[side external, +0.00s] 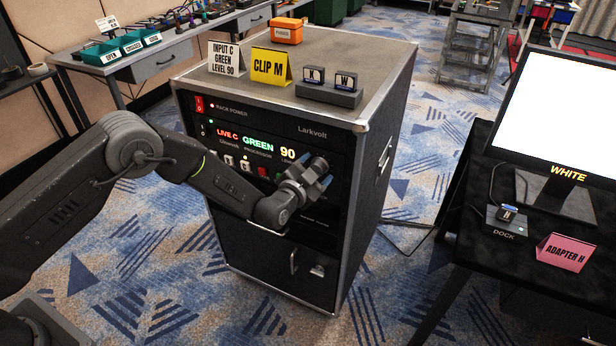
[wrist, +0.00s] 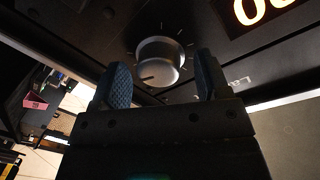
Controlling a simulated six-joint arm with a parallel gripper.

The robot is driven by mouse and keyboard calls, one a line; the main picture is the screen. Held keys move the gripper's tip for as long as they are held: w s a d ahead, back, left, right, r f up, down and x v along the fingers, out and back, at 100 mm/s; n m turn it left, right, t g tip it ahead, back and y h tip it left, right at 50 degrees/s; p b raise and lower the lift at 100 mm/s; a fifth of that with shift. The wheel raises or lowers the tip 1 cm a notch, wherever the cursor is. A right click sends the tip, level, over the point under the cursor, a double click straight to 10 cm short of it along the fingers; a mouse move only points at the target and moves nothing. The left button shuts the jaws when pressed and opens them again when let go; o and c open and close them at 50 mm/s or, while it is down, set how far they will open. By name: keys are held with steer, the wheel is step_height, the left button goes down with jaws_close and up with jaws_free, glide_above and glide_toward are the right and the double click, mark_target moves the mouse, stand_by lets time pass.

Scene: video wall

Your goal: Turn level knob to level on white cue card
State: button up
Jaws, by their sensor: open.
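The white cue card (side external: 227,58) stands on top of the rack and reads "INPUT C GREEN LEVEL 90". The processor panel shows "LIVE C", "GREEN" and a level display (side external: 288,154) reading 90. The level knob (wrist: 158,52) is round and grey with tick marks around it in the wrist view. In the side view my gripper hides it. My gripper (side external: 322,178) is at the panel's right part. In the wrist view, my gripper's blue fingers (wrist: 163,80) are open, one on each side of the knob. Gaps show between knob and fingers.
On the rack top stand a yellow "CLIP M" card (side external: 270,67), a grey holder (side external: 328,92) with K and W pieces, and an orange box (side external: 287,31). A rack power switch (side external: 199,104) is at the panel's upper left. A desk with a monitor (side external: 562,110) stands at right.

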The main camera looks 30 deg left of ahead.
steer(key=s+a, duration=0.1)
steer(key=s, duration=1.2)
steer(key=shift+s+r, duration=0.35)
steer(key=shift+a, duration=0.1)
steer(key=s+a+r+n+g, duration=0.2)
steer(key=a+r+g, duration=0.15)
steer(key=r, duration=0.55)
steer(key=s+a+r+n+g, duration=0.2)
steer(key=s+a+r, duration=0.15)
steer(key=r, duration=0.45)
steer(key=s+a+r+n+g, duration=0.1)
steer(key=s+a+g, duration=0.1)
steer(key=s, duration=0.5)
steer(key=s+a+r+n+g+y, duration=0.1)
steer(key=s+a+r+g, duration=0.1)
steer(key=s, duration=0.6)
steer(key=s+a+r+n+g, duration=0.1)
steer(key=s+a, duration=0.3)
steer(key=s, duration=0.4)
steer(key=shift+s+a+r+n+g+y, duration=0.25)
steer(key=shift+a+r+n+g+y, duration=0.1)
steer(key=shift+r+g, duration=0.35)
